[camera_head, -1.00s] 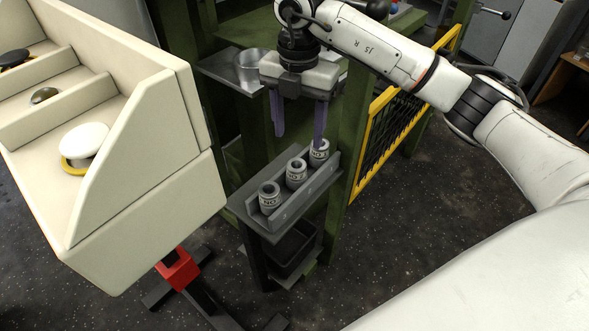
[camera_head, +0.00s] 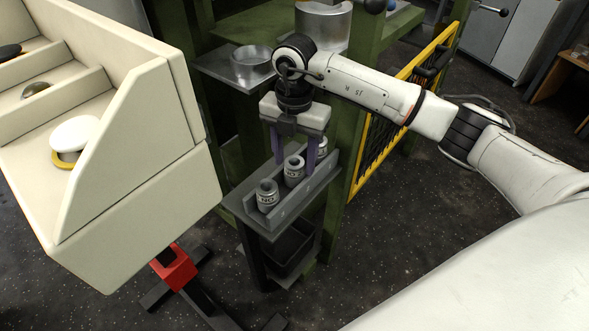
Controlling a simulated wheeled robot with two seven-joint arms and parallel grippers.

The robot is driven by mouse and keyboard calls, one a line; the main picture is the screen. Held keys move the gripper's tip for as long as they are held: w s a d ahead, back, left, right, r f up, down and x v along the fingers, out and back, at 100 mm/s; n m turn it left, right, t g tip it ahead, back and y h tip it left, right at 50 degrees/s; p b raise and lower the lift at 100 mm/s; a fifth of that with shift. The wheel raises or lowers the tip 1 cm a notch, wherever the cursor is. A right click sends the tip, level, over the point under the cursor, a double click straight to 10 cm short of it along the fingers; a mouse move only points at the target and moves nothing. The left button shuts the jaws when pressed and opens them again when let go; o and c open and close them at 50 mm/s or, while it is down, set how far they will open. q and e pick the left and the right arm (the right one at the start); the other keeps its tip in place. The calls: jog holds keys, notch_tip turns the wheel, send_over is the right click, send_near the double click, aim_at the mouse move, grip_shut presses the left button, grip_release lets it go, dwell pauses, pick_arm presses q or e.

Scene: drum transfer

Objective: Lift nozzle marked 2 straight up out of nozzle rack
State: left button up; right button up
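The nozzle rack (camera_head: 296,206) is a grey channel holding three grey cylindrical nozzles in a row, each with a pale band. The nearest nozzle (camera_head: 266,198) stands clear at the left end. The middle nozzle (camera_head: 293,175) stands upright in the rack. The far nozzle (camera_head: 322,146) is partly hidden behind a finger. The bands show "NO", but the numbers are too small to read. My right gripper (camera_head: 294,164) points down over the rack, open, with one purple finger on each side of the middle nozzle. I cannot tell whether they touch it. My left gripper is out of view.
A round metal dish (camera_head: 251,62) sits on a grey shelf behind the rack. A cream compartmented bin (camera_head: 130,170) stands at the left. Green posts and a yellow-framed mesh guard (camera_head: 408,95) are close to my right arm. A dark tray (camera_head: 288,248) is below the rack.

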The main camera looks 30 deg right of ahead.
jog(key=c, duration=0.9)
jog(key=shift+r, duration=0.1)
